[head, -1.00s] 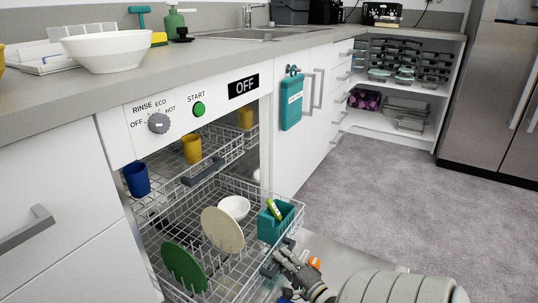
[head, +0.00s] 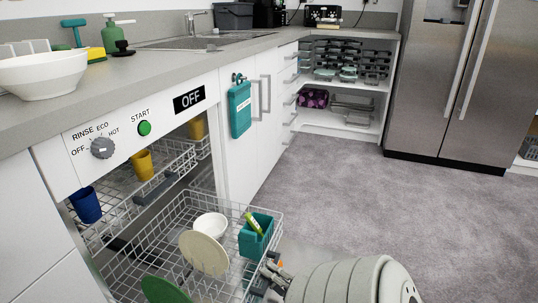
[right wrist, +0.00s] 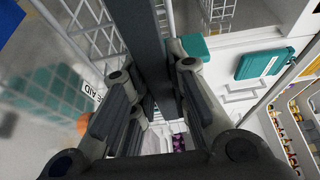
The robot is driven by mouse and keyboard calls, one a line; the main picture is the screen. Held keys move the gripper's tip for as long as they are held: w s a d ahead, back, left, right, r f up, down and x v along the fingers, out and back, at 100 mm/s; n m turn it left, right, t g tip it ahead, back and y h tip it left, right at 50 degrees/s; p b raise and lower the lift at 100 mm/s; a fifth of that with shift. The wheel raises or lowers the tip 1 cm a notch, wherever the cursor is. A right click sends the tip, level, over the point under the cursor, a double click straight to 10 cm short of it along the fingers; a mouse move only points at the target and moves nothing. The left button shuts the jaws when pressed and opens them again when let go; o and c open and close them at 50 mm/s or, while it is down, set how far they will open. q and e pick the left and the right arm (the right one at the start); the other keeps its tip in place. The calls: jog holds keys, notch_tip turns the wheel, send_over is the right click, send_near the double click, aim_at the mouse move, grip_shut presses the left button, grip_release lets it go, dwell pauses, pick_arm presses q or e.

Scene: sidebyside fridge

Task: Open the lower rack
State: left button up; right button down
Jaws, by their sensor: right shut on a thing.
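The lower rack (head: 137,262) of the dishwasher is a white wire basket, pulled well out of the cabinet. It holds a cream plate (head: 204,252), a green plate (head: 165,290), a white bowl (head: 210,226) and a teal cutlery basket (head: 255,236). My right gripper (head: 268,276) is at the rack's front edge, low in the head view. In the right wrist view its fingers close on a dark bar, the lower rack handle (right wrist: 148,45). The head view cuts off the rack's near end. My left gripper is not in view.
The upper rack (head: 182,163), partly out, holds a blue cup (head: 86,205) and a yellow cup (head: 142,164). A teal board (head: 240,108) hangs on the cabinet to the right. The carpet (head: 345,205) is clear toward the fridge (head: 452,80).

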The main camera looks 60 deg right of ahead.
jog(key=c, duration=1.4)
grip_release()
jog(key=shift+o, duration=0.2)
jog(key=v, duration=1.2)
jog(key=shift+s, duration=0.1)
